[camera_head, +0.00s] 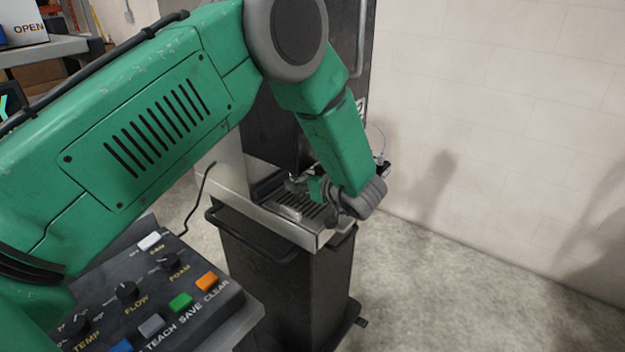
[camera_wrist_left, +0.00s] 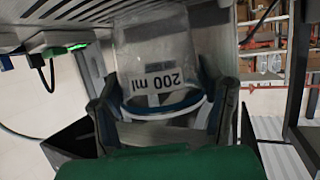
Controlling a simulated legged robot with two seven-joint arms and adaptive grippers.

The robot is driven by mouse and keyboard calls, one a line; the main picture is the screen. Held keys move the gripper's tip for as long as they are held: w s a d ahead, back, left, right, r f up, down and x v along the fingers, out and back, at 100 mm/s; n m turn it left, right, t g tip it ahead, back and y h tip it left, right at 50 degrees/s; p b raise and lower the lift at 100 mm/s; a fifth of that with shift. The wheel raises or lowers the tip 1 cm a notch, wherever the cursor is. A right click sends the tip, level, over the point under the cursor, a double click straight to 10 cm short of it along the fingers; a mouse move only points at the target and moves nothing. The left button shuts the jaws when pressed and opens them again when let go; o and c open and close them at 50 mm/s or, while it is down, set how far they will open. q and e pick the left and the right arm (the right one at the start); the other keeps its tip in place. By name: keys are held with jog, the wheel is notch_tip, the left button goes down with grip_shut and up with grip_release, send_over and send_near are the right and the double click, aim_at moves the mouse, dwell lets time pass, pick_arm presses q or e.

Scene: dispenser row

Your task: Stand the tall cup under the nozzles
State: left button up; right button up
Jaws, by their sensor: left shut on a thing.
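My left gripper (camera_head: 312,188) reaches down from above to the dispenser's slotted drip tray (camera_head: 272,203). In the left wrist view its two fingers (camera_wrist_left: 163,110) are closed around a clear cup (camera_wrist_left: 155,52) marked "200 ml", with a blue band near the fingers. The lettering appears upside down in that view. In the head view the cup is mostly hidden by the gripper and wrist, and I cannot tell whether it touches the tray. The nozzles cannot be made out. My right gripper is not in view.
The dark dispenser body (camera_head: 270,125) stands behind the tray, above a dark cabinet (camera_head: 285,270) with a rail. A control panel (camera_head: 150,300) with knobs and coloured buttons is at the lower left. Open floor (camera_head: 450,290) and a pale wall (camera_head: 500,110) lie to the right.

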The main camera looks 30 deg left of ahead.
pick_arm(q)
jog(key=shift+w+d+f, duration=0.15)
jog(key=shift+w+f, duration=0.15)
jog(key=shift+f, duration=0.15)
jog(key=shift+s+a+r, duration=0.15)
jog(key=shift+s+a, duration=0.05)
jog(key=shift+a, duration=0.1)
jog(key=shift+w+d+f, duration=0.1)
jog(key=shift+d+f, duration=0.35)
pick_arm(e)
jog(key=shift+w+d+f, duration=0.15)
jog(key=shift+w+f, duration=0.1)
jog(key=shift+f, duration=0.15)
pick_arm(q)
jog(key=o, duration=1.2)
jog(key=shift+a+f, duration=0.15)
jog(key=shift+a, duration=0.2)
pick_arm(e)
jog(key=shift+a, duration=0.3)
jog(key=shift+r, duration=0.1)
